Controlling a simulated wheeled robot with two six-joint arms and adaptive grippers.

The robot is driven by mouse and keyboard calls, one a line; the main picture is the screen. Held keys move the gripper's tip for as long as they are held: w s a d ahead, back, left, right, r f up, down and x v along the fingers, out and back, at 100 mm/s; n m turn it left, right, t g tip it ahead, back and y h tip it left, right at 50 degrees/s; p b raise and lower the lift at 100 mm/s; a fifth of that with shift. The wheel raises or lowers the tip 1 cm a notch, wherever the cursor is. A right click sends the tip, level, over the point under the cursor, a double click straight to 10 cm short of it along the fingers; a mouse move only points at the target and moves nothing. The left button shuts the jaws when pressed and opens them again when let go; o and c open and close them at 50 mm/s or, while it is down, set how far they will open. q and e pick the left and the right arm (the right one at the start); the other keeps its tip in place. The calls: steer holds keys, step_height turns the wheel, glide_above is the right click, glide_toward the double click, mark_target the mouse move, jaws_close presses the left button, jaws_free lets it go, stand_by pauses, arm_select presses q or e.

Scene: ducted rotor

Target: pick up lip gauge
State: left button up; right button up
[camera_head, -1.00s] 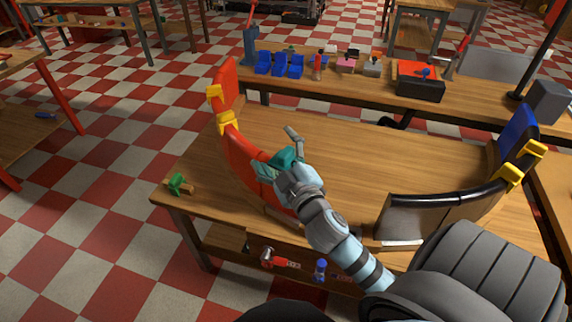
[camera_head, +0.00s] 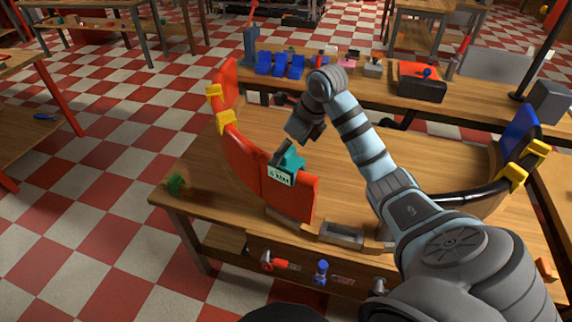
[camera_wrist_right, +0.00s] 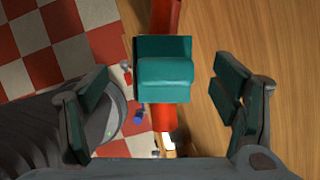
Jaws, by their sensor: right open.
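The lip gauge (camera_head: 291,161) is a teal block with a white label reading "4 MM". It sits over the top edge of the red curved duct segment (camera_head: 240,157), near that segment's front end. My right gripper (camera_head: 298,143) is just above and behind the gauge, pointing down toward it. In the right wrist view the gauge (camera_wrist_right: 165,70) lies centrally ahead, across the red lip. The open, teal-padded fingers of my right gripper (camera_wrist_right: 160,108) stand wide to either side, with gaps to the gauge. My left gripper is not in view.
Yellow clamps (camera_head: 226,122) sit on the red segment. A dark curved segment (camera_head: 465,206) with yellow clamps stands at the right. A green object (camera_head: 175,183) is at the table's left corner. Blue bins (camera_head: 280,64) stand on the back bench. The wooden tabletop's middle is clear.

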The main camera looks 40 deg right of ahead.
steer(key=x, duration=0.5)
steer(key=shift+d+f, duration=0.15)
steer(key=shift+f, duration=0.2)
steer(key=shift+w+f, duration=0.2)
steer(key=shift+f, duration=0.05)
steer(key=c, duration=1.4)
step_height(320, 180, up, 13)
steer(key=p, duration=0.2)
steer(key=shift+c, duration=0.2)
step_height(320, 180, up, 7)
steer(key=p, duration=0.8)
glide_above(282, 161)
steer(key=w+d, duration=0.2)
steer(key=shift+w+r, duration=0.15)
steer(key=shift+w, duration=0.05)
